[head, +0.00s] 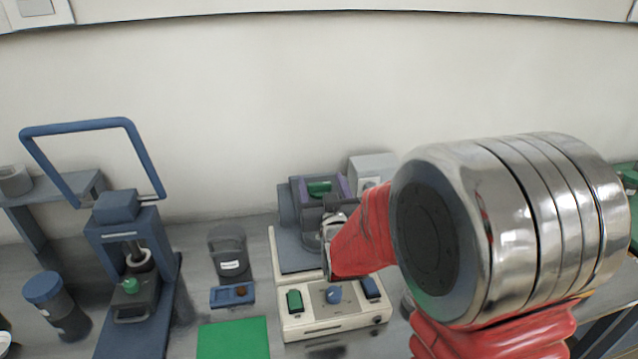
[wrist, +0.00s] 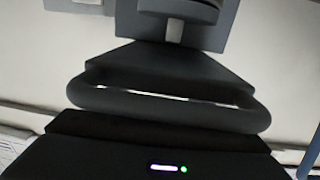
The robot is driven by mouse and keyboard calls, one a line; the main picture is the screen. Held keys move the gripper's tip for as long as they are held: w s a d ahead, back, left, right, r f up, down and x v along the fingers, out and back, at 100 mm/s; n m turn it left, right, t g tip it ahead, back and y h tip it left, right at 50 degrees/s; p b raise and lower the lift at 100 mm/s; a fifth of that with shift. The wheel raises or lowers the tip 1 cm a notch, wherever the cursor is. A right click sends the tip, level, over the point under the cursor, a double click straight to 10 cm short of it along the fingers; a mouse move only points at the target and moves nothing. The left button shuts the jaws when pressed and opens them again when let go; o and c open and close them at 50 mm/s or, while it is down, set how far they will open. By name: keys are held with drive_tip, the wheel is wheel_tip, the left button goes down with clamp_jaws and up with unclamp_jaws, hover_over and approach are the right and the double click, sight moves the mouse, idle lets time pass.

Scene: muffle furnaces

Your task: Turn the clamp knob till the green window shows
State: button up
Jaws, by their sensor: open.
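A blue-grey clamp unit (head: 298,228) with purple side pieces stands at the middle of the bench, in front of the wall. A small green patch (head: 319,187) shows near its top; I cannot tell whether it is the window. My gripper (head: 333,226) is open at the unit's right side, mostly hidden by my red and metal arm. The clamp knob cannot be made out with certainty behind it. In the wrist view a grey block with a rounded grey part (wrist: 178,10) lies just beyond my dark gripper body. Contact cannot be told.
A cream control box (head: 325,325) with a green switch (head: 294,300), a blue round knob (head: 333,294) and a blue switch (head: 370,287) sits in front. A blue press (head: 130,245) with a raised handle stands left. A green mat (head: 233,339) lies between them.

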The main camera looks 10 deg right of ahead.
drive_tip(key=shift+a, duration=0.2)
drive_tip(key=shift+c, duration=0.2)
drive_tip(key=shift+c, duration=0.9)
drive_tip(key=shift+a, duration=0.1)
drive_tip(key=c, duration=0.8)
drive_tip(key=shift+r+m+g+h, duration=0.1)
drive_tip(key=shift+m+g+h, duration=0.2)
drive_tip(key=shift+m+h, duration=1.2)
drive_tip(key=shift+m+g+h, duration=0.4)
drive_tip(key=shift+h, duration=1)
drive_tip(key=shift+c, duration=0.2)
drive_tip(key=o, duration=1.1)
drive_tip(key=shift+c, duration=0.2)
